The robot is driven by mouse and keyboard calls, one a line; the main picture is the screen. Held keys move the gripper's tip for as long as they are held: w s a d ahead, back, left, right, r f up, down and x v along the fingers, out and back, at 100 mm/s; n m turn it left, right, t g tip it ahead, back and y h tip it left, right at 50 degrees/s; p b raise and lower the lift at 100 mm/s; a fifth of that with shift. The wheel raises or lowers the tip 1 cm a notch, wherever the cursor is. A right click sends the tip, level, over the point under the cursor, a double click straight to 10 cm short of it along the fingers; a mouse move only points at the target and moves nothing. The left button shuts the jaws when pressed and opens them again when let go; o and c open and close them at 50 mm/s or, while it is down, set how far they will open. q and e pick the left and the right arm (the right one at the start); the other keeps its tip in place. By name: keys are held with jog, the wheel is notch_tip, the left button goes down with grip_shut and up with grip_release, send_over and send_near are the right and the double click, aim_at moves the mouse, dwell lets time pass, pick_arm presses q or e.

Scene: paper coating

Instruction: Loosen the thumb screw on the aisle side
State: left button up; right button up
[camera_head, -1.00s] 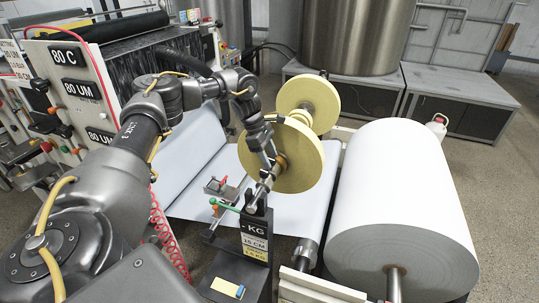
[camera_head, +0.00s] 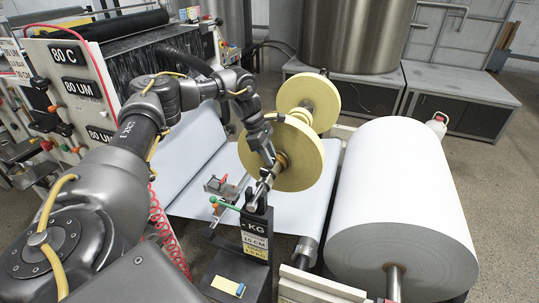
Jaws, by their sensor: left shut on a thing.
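My left gripper (camera_head: 271,164) reaches down to the near end of the metal shaft (camera_head: 259,192), beside the hub of the near yellow disc (camera_head: 303,160). Its fingers are closed on a small part at the hub, which fits the thumb screw. The screw itself is hidden by the fingers and too small to make out. The shaft's near end rests on a black stand (camera_head: 256,225) with a "KG" label. A second yellow disc (camera_head: 318,97) is at the far end. My right gripper is not in view.
A large white paper roll (camera_head: 397,200) stands at right, close to the discs. A white web (camera_head: 200,180) runs below the shaft. A green-handled lever (camera_head: 222,203) and a red-handled clamp (camera_head: 222,181) sit left of the stand. The coating machine (camera_head: 70,80) is at left.

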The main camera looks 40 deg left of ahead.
pick_arm(q)
jog(key=n+t, duration=0.1)
jog(key=n, duration=0.1)
jog(key=n+y+p, duration=0.1)
jog(key=n, duration=0.2)
jog(key=shift+s+d+n+t, duration=0.1)
jog(key=shift+s+n+t, duration=0.05)
jog(key=shift+n+t, duration=0.2)
jog(key=n+t+y+p, duration=0.1)
jog(key=n, duration=0.2)
jog(key=shift+d+n+y, duration=0.1)
jog(key=shift+n+y, duration=0.15)
jog(key=shift+y, duration=0.05)
jog(key=n+y+p, duration=0.1)
jog(key=n, duration=0.1)
jog(key=n+p, duration=0.1)
jog(key=n, duration=0.1)
jog(key=shift+d+r+y+p, duration=0.15)
jog(key=shift+y+p, duration=0.15)
jog(key=shift+y, duration=0.1)
jog(key=n+y+p, duration=0.1)
jog(key=n+p, duration=0.1)
jog(key=n, duration=0.1)
jog(key=shift+n, duration=0.4)
jog(key=shift+f+p, duration=0.2)
jog(key=shift+p, duration=0.1)
jog(key=o, duration=1)
jog(key=shift+c, duration=0.2)
